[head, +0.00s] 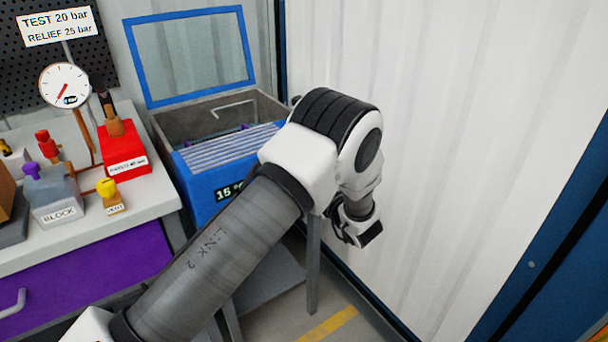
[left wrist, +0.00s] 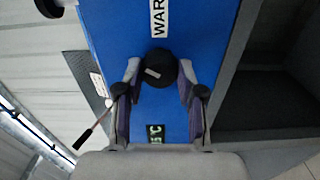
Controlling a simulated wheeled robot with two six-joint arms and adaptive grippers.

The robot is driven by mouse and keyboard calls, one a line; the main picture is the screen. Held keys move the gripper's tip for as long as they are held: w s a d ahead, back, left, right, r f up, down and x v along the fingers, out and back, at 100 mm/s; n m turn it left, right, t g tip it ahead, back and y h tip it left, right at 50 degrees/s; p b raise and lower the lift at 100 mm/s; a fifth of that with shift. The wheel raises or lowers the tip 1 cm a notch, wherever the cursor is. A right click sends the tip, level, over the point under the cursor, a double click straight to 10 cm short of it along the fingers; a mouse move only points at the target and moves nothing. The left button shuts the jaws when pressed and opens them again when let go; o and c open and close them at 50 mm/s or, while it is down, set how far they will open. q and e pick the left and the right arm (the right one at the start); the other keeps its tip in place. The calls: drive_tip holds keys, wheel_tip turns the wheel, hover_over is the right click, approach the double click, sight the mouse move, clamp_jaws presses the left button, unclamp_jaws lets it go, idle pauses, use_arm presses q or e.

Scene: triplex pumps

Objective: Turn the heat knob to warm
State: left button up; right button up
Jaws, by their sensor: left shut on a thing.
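The heat knob (left wrist: 163,62) is a round black knob with a pale mark on the blue face of a box, in the left wrist view. My left gripper (left wrist: 158,72) has its two fingers on either side of the knob and is shut on it. A white label reading "WAR" (left wrist: 158,18), cut off by the picture edge, lies beside the knob. In the head view the blue box (head: 195,190) shows a "15 °" display (head: 229,191), partly covered by my left arm. The knob and my left fingertips are hidden there. My right gripper is in neither view.
The box's blue-framed lid (head: 190,55) stands open. A bench (head: 70,240) to the left carries a grey "BLOCK" piece (head: 58,200), a red block (head: 122,155) and a gauge (head: 64,86). A pale corrugated wall (head: 450,120) stands close on the right.

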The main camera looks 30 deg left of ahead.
use_arm(q)
drive_tip(key=m+p, duration=0.3)
drive_tip(key=m, duration=0.8)
drive_tip(key=shift+p, duration=0.35)
drive_tip(key=shift+m, duration=0.3)
drive_tip(key=o, duration=1.1)
drive_tip(key=shift+f, duration=0.1)
drive_tip(key=shift+o, duration=0.2)
